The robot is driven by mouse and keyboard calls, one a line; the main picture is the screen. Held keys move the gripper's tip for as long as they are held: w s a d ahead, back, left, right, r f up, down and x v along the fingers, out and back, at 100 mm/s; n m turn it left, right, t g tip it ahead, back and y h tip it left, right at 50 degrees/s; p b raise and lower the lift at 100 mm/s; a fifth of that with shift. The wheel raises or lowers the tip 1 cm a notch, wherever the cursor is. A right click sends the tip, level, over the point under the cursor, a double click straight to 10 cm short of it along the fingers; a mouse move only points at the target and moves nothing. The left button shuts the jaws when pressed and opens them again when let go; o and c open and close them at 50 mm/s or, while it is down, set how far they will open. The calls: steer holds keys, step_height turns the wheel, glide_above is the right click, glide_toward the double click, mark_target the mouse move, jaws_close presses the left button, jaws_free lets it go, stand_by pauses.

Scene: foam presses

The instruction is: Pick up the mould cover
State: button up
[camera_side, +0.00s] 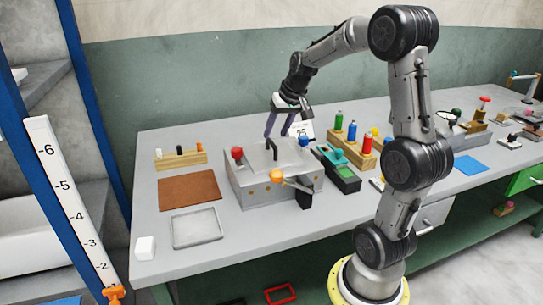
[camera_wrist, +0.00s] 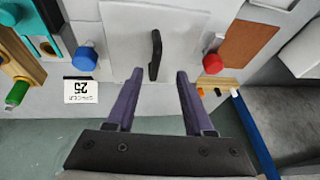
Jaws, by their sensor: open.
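The mould cover is a pale flat plate (camera_side: 256,159) on top of a grey metal press box, with an upright black handle (camera_side: 272,148) in its middle. In the wrist view the cover (camera_wrist: 122,35) fills the upper middle, with its black handle (camera_wrist: 155,55). My gripper (camera_side: 281,132) is above the cover near the handle, its purple fingers pointing down. In the wrist view my gripper (camera_wrist: 159,75) is open and empty, its fingertips to either side of the handle's lower end. I cannot tell the height gap exactly.
A red knob (camera_side: 237,153) and a blue knob (camera_side: 304,141) flank the cover. An orange ball-ended lever (camera_side: 277,175) sticks out in front. A brown mat (camera_side: 188,190) and shallow grey tray (camera_side: 196,228) lie left; a green-black tool (camera_side: 340,172) and bottle rack stand right.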

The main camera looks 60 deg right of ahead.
mark_target(272, 142)
steer(key=shift+d+x, duration=0.15)
steer(key=shift+x, duration=1.05)
steer(key=shift+d+x, duration=0.2)
steer(key=shift+x, duration=0.95)
steer(key=shift+d+x, duration=0.15)
steer(key=shift+x, duration=1.05)
steer(key=shift+r, duration=0.15)
jaws_close()
steer(key=shift+r, duration=0.1)
